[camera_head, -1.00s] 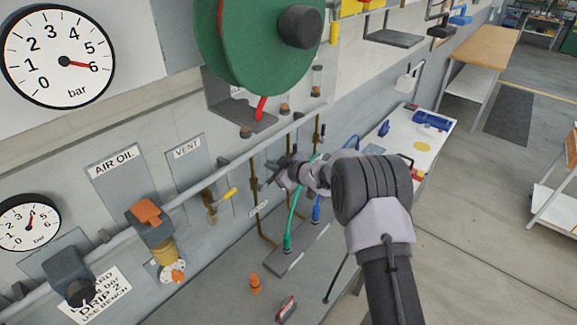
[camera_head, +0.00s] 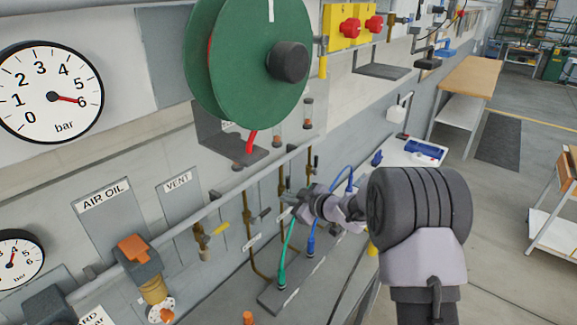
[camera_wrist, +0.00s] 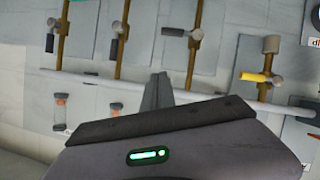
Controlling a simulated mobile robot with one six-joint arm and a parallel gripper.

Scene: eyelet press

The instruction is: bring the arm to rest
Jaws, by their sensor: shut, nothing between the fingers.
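My arm reaches from the lower right of the head view toward the wall panel. My gripper (camera_head: 284,206) points left, in front of brass pipes and small valves and near the top of a green hose (camera_head: 287,245). In the wrist view my gripper's fingers (camera_wrist: 157,90) are together with nothing between them. They overlap a pale horizontal pipe (camera_wrist: 220,98) in the picture; I cannot tell the gap to it.
A green reel (camera_head: 240,60) juts from the wall above left of the gripper. A blue hose (camera_head: 311,235) runs close by. Valves with black, grey and yellow levers line the panel (camera_wrist: 215,20).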

